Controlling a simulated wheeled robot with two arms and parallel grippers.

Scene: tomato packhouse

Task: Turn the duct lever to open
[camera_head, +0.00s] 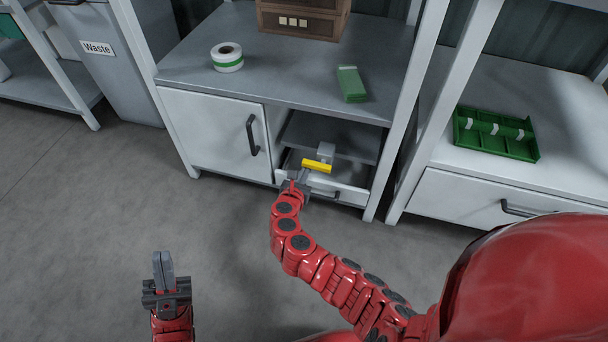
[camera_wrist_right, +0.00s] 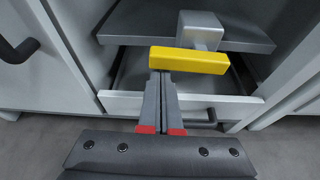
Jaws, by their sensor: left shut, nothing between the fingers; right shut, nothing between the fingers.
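The duct lever is a yellow bar (camera_head: 319,165) on a grey block (camera_head: 326,151), in the open bay of the middle cabinet. In the right wrist view the yellow bar (camera_wrist_right: 190,61) lies crosswise, nearly level, in front of the grey block (camera_wrist_right: 200,27). My right gripper (camera_head: 303,175) is shut and empty, its fingertips at the bar's near side, left of its middle; I cannot tell whether they touch. The right fingers (camera_wrist_right: 160,76) show together in the wrist view. My left gripper (camera_head: 162,254) is shut and empty above the floor, away from the cabinet.
An open drawer (camera_head: 352,195) sits low in the bay, below a shelf (camera_head: 340,134). A closed door (camera_head: 215,130) with a dark handle is to its left. A tape roll (camera_head: 227,57), green block (camera_head: 351,84) and brown crate (camera_head: 300,20) stand on top. A green tray (camera_head: 509,146) is at right.

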